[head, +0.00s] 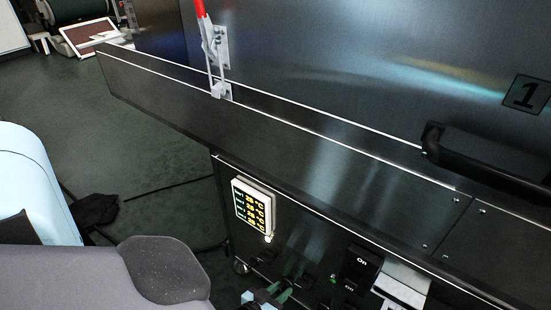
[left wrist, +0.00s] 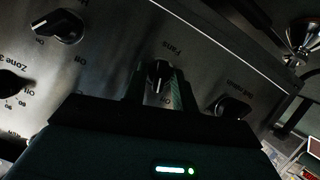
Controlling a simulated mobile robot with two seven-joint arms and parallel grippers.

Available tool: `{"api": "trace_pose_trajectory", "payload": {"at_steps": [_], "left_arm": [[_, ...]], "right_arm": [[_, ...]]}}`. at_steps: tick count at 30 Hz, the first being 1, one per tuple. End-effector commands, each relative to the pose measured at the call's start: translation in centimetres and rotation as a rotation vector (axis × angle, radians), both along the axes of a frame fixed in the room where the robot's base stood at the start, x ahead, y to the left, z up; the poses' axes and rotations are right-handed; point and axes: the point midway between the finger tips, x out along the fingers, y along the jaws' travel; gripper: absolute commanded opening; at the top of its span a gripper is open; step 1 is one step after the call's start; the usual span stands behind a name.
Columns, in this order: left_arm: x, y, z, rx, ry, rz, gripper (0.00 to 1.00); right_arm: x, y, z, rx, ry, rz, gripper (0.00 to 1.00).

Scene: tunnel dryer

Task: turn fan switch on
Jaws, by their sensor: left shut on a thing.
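The fan switch (left wrist: 158,72) is a dark rotary knob on the metal panel, under the label "Fans" in the left wrist view. My left gripper (left wrist: 155,88) is shut on this knob, with a finger on each side. A pale mark shows on the knob's lower part; its exact setting is hard to read. In the head view my left gripper (head: 284,290) is low at the dryer's front panel, and the fan switch cannot be made out there. My right gripper is not in view.
Other knobs (left wrist: 58,27) and (left wrist: 232,107) flank the fan switch. In the head view, a white display (head: 253,206) with yellow digits and a black "On" switch (head: 360,264) are on the panel. A metal ledge (head: 300,150) juts above, and a black handle (head: 480,155) is at right.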

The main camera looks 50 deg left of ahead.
Motion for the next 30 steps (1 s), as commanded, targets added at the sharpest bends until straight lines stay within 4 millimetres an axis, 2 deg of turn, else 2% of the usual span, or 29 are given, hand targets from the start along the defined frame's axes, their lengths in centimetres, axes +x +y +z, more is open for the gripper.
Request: {"api": "trace_pose_trajectory", "payload": {"at_steps": [1,3,12,30], "left_arm": [[0.1,-0.3,0.5,0.038,0.008,0.003,0.05],[0.1,-0.3,0.4,0.104,0.026,0.002,0.05],[0.2,-0.6,0.2,0.38,0.092,0.0,0.05],[0.3,-0.7,-0.2,0.846,0.201,-0.003,0.04]], "right_arm": [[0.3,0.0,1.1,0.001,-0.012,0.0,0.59],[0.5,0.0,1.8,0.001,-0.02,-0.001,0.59],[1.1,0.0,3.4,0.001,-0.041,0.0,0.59],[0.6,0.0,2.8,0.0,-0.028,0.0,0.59]]}}
